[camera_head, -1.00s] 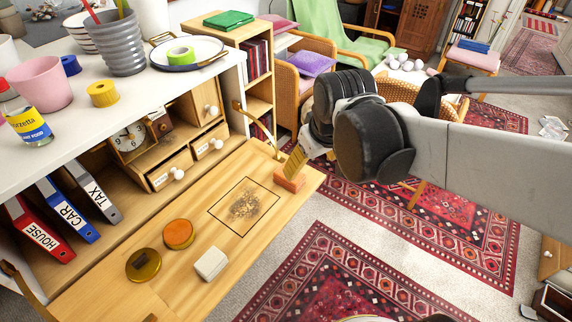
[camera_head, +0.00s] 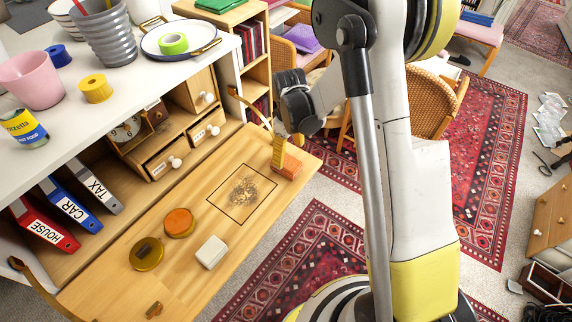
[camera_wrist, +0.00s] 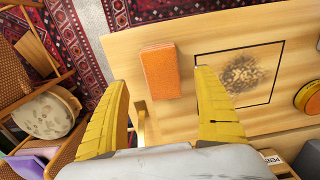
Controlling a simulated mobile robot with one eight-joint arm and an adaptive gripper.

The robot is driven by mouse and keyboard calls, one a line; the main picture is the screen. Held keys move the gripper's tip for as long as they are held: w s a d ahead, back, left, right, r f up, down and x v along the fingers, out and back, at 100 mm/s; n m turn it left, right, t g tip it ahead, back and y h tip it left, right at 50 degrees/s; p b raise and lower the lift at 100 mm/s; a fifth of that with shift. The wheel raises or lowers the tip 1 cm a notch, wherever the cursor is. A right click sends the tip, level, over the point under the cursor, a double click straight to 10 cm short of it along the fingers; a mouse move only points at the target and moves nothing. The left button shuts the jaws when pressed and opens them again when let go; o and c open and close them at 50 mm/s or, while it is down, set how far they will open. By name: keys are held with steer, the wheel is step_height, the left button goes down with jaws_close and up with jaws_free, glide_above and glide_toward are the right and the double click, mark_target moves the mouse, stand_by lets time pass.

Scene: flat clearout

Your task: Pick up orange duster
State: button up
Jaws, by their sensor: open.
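The orange duster (camera_head: 289,166) is a small block near the right end of the wooden desk flap, beside a dark square outline. In the wrist view the orange duster (camera_wrist: 160,71) shows its orange top face, just ahead of my gripper and between its fingers in the picture. My gripper (camera_wrist: 162,80) is open, with two yellow fingers spread and nothing held. In the head view my gripper (camera_head: 279,152) hangs over the duster's end of the flap, partly in front of it. I cannot tell whether a finger touches the duster.
The desk flap (camera_head: 120,285) also holds an orange round tin (camera_head: 179,222), a yellowish round tin (camera_head: 146,253) and a white block (camera_head: 211,250). A grey smudge (camera_head: 243,192) lies inside the outline. Small drawers (camera_head: 166,160) stand behind. A wicker chair (camera_head: 432,105) is beyond the flap.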

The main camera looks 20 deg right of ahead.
mark_target(286, 161)
steer(key=f+b, duration=0.1)
steer(key=f, duration=0.1)
steer(key=f+b, duration=0.1)
steer(key=f, duration=0.2)
steer(key=f+b, duration=0.1)
steer(key=f, duration=0.1)
steer(key=shift+w+a+f, duration=0.2)
steer(key=shift+w+a, duration=0.05)
steer(key=shift+a, duration=0.05)
steer(key=shift+r, duration=0.1)
steer(key=c, duration=1.3)
